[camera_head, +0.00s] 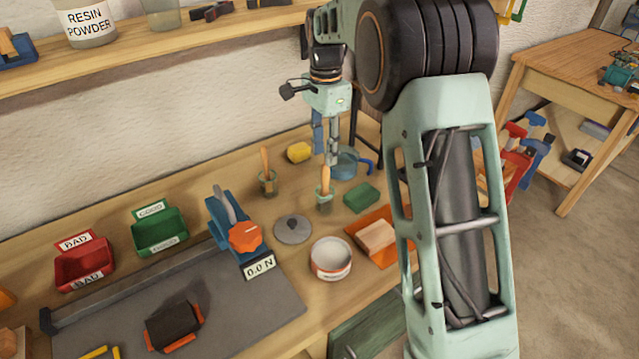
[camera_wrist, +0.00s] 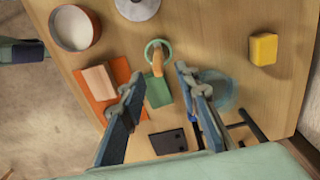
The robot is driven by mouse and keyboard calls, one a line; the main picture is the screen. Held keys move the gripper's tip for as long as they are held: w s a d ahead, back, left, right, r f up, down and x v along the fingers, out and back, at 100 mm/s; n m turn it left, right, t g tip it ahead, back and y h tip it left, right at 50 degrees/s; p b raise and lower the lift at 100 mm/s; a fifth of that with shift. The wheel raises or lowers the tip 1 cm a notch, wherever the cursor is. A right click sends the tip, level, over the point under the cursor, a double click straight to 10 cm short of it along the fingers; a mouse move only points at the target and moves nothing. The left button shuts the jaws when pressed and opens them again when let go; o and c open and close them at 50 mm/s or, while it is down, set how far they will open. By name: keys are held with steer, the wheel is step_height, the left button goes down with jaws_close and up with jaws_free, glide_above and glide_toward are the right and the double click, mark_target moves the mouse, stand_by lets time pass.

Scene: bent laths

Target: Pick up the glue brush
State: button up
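Two brushes with orange-tan handles stand in small green-tinted jars in the head view: a rear-left brush (camera_head: 265,160) and a nearer brush (camera_head: 326,178) in its jar (camera_head: 323,201). I cannot tell by label which is the glue brush. My gripper (camera_head: 331,160) points down just above the nearer one. In the wrist view a brush handle (camera_wrist: 157,62) rises from a round green jar rim (camera_wrist: 148,46), between and slightly beyond the fingertips. My gripper (camera_wrist: 158,78) is open there, its fingers apart and nothing held between them. The brush bristles are not clearly visible.
A white tub (camera_head: 330,260), a grey disc (camera_head: 293,229) and a wood block (camera_head: 376,236) on an orange sheet lie nearer. A shelf (camera_head: 150,45) runs above.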

mark_target(325, 187)
step_height(325, 187, down, 10)
steer(key=shift+s+d+r+p, duration=0.1)
steer(key=shift+p, duration=0.35)
jaws_close()
